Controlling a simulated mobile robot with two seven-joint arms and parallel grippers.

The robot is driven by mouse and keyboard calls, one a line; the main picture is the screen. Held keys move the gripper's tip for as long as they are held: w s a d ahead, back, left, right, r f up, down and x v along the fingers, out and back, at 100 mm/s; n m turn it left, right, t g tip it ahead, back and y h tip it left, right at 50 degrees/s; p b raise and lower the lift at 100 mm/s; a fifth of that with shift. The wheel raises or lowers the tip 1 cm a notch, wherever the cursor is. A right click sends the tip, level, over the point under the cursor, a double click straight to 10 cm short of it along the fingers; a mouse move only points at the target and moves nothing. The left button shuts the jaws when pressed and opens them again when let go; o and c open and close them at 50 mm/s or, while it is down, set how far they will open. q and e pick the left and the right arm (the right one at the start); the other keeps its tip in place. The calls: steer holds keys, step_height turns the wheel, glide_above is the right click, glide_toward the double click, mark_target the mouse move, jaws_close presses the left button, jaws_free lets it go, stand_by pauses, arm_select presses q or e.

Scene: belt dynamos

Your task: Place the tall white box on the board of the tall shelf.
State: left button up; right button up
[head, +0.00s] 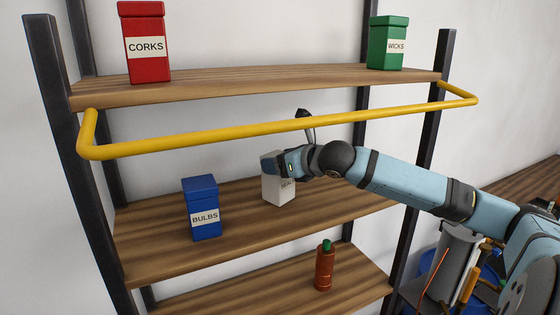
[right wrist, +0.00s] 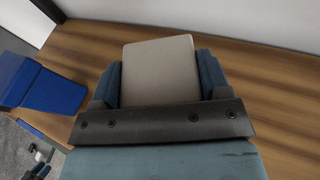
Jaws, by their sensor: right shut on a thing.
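In the right wrist view the white box (right wrist: 160,70) sits between the two blue fingers, over the wooden board (right wrist: 265,75). I cannot tell for sure whether its base touches the board. My left gripper is not in view.
A blue BULBS box (head: 203,208) stands left of the white box. A yellow rail (head: 270,130) crosses in front of the shelf. Red CORKS (head: 147,45) and green WICKS (head: 388,45) boxes stand on the top board. A brown bottle (head: 324,268) stands on the lower board.

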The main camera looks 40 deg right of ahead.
steer(key=shift+f, duration=0.1)
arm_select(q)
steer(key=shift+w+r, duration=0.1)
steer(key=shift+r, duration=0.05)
arm_select(e)
steer(key=o, duration=1.1)
steer(key=shift+s, duration=0.25)
steer(key=shift+s+d+r+b, duration=0.15)
steer(key=shift+s+r+b, duration=0.05)
steer(key=shift+s+b, duration=0.3)
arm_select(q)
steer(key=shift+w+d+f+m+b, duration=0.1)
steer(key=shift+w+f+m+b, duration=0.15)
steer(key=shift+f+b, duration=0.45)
arm_select(e)
steer(key=shift+v, duration=5.25)
